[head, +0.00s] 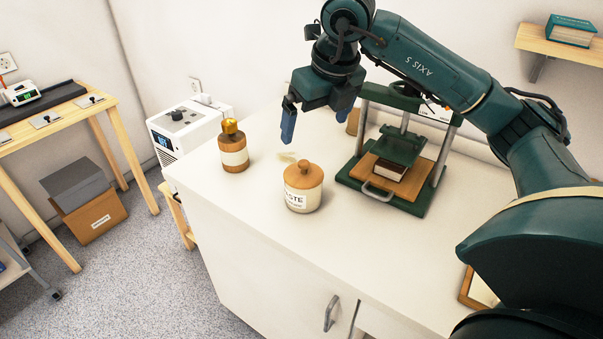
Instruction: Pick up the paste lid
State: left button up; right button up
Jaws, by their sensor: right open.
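The paste jar (301,198) is a cream pot with a label reading "PASTE". It stands upright on the white cabinet top. Its brown wooden lid (303,176), with a round knob on top, sits on the jar. My right gripper (288,124) is open and empty, pointing down. In the picture it is above and a little left of the lid, apart from it. One finger shows clearly in blue; the other is partly hidden. My left gripper is not in view.
A brown bottle with a gold cap (233,146) stands left of the jar on the white cabinet (345,255). A green press (393,165) holding a small book stands behind right. A small pale item (287,157) lies behind the jar.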

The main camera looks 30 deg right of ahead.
aim_at(304, 162)
jog(key=x, duration=0.6)
jog(key=shift+a+f, duration=0.1)
jog(key=shift+f, duration=0.2)
jog(key=shift+a+p+x, duration=0.2)
jog(key=shift+p+x, duration=0.3)
jog(key=shift+x, duration=2.15)
jog(key=shift+c, duration=0.4)
